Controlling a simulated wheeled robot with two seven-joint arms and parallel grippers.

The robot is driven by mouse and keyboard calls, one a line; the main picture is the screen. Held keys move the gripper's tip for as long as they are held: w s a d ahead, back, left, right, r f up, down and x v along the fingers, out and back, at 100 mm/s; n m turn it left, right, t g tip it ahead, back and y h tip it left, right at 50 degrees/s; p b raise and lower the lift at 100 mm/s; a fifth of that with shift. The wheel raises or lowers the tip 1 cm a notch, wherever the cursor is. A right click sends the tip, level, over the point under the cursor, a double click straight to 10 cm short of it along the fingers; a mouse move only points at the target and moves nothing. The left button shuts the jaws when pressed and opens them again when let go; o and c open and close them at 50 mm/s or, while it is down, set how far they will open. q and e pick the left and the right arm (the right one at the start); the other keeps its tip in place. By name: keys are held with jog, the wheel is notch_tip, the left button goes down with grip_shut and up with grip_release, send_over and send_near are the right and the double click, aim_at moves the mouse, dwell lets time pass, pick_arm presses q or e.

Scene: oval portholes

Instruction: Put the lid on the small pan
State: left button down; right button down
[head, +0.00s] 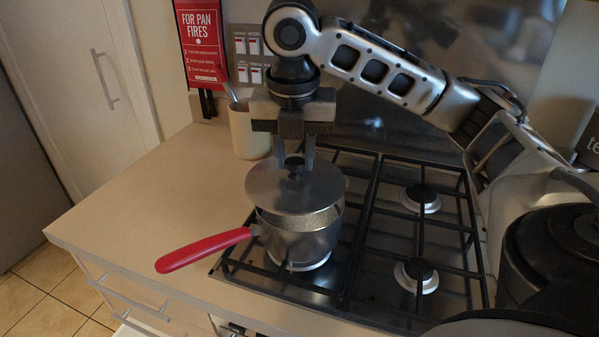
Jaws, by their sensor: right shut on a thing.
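The small pan (300,242) is steel with a red handle (203,249) pointing left. It stands on the front left burner of the hob. The round steel lid (290,192) is over the pan's mouth, slightly tilted and shifted to the left and back. A gap shows at the front and right, where the pan's inner wall is visible; I cannot tell whether the lid touches the rim. My right gripper (295,165) points down from above and is shut on the lid's dark knob. My left gripper is not in view.
The black grates of the gas hob (415,230) spread to the right, with free burners. A beige utensil pot (247,130) stands behind the pan. A red fire-blanket pack (201,45) hangs on the wall. The counter (140,210) at left is clear.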

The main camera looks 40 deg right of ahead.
aim_at(299, 174)
jog(key=f, duration=0.1)
jog(key=d+f, duration=0.1)
jog(key=f, duration=0.1)
jog(key=shift+w+d+f, duration=0.15)
jog(key=shift+d+f, duration=0.1)
jog(key=shift+f, duration=0.05)
jog(key=shift+a+f, duration=0.1)
jog(key=shift+f, duration=0.4)
jog(key=shift+f, duration=0.2)
jog(key=c, duration=1.1)
grip_release()
jog(key=shift+r, duration=0.15)
jog(key=r, duration=0.4)
jog(key=a+r, duration=0.1)
jog(key=r, duration=0.3)
jog(key=s+r, duration=0.1)
jog(key=r, duration=0.3)
jog(key=shift+s+a, duration=0.1)
jog(key=shift+a, duration=0.05)
jog(key=shift+f, duration=0.1)
